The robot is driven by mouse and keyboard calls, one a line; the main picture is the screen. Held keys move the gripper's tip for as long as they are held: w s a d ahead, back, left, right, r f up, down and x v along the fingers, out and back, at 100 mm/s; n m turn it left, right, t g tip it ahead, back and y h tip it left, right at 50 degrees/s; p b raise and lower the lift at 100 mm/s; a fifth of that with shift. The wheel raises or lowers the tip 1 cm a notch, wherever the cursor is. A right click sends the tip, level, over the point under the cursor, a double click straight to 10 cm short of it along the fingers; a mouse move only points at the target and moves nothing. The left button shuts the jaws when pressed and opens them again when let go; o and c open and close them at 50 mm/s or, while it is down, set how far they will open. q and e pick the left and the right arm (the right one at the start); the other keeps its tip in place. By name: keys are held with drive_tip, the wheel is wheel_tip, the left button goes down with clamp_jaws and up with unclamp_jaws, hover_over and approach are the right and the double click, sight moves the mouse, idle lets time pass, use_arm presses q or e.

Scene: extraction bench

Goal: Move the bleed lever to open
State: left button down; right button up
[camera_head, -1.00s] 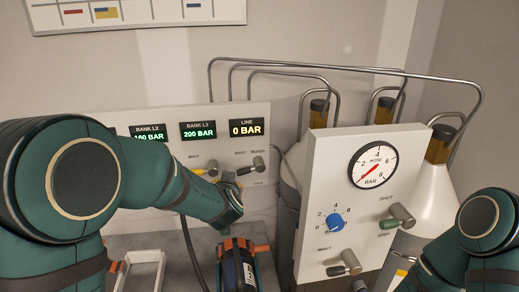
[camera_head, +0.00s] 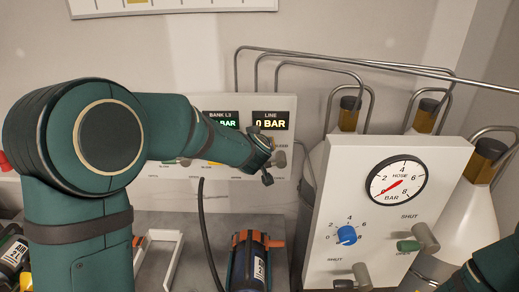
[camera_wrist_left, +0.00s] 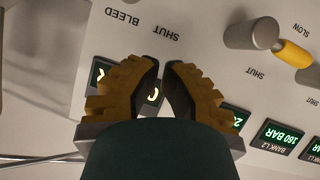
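The grey bleed lever (camera_head: 281,160) is on the back panel, below the LINE display, in the head view. My left gripper (camera_head: 268,178) is just in front of and left of it and partly hides it. In the left wrist view the panel is upside down, with the BLEED and SHUT labels beyond my left fingertips (camera_wrist_left: 163,65). The bleed lever itself is not clear in that view.
A yellow-banded lever (camera_wrist_left: 275,42) projects from the panel in the wrist view. The LINE display (camera_head: 270,121) reads 0 BAR. A tilted gauge panel (camera_head: 340,195) with blue knob and levers stands right. A dark cylinder (camera_head: 247,268) and black hose (camera_head: 207,235) are below my arm.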

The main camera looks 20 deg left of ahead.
use_arm(q)
drive_tip(key=x, duration=0.3)
drive_tip(key=shift+w+f, duration=0.2)
drive_tip(key=shift+s+d+f+b, duration=0.1)
drive_tip(key=shift+f+b, duration=0.25)
drive_tip(key=shift+f, duration=0.25)
drive_tip(key=shift+s+d+f+b, duration=0.15)
drive_tip(key=shift+f+b, duration=0.2)
drive_tip(key=shift+f, duration=0.25)
drive_tip(key=shift+d+f, duration=0.25)
drive_tip(key=shift+f, duration=0.35)
